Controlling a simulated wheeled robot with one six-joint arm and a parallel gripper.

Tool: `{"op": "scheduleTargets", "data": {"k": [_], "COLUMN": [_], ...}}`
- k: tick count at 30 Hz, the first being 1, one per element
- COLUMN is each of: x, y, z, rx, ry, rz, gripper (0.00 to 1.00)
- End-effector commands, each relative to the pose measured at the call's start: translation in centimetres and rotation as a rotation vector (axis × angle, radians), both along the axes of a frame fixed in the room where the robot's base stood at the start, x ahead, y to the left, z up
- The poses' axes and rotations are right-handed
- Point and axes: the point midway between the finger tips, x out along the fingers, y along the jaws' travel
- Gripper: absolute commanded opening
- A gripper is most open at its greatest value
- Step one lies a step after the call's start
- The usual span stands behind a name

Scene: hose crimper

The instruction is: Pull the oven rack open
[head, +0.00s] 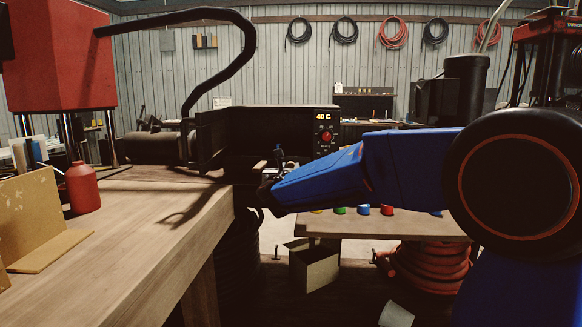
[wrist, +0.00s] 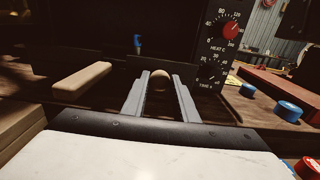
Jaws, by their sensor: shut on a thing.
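The oven (head: 265,120) is a black box with a lit "40 C" display and a red knob, at the centre of the head view. Its control panel (wrist: 215,75) shows at the right of the wrist view. My gripper (wrist: 160,82) is at the oven's front, its two grey fingers shut on a rounded tan handle (wrist: 161,76). The rack's surface is too dark to make out, so how far it is out cannot be told. In the head view, my blue arm hides the handle and most of the gripper.
A wooden bench (head: 125,220) with a red bottle (head: 82,188) is at left. A pale bar (wrist: 82,77) lies left of my fingers. A lower table (head: 400,224) with coloured rolls is behind my arm. An open cardboard box (head: 314,268) is below.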

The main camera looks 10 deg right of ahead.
Motion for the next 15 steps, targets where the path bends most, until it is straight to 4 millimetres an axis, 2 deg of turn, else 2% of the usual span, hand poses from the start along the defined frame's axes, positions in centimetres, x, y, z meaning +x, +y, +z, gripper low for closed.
{"op": "scheduleTargets", "data": {"k": [6, 15], "x": [-5.4, -11.5], "y": [1.9, 3.8], "z": [0.1, 0.0], "rx": [0.001, 0.001], "ry": [-0.001, 0.0], "rz": [0.005, 0.003], "gripper": [0.0, 0.0]}}
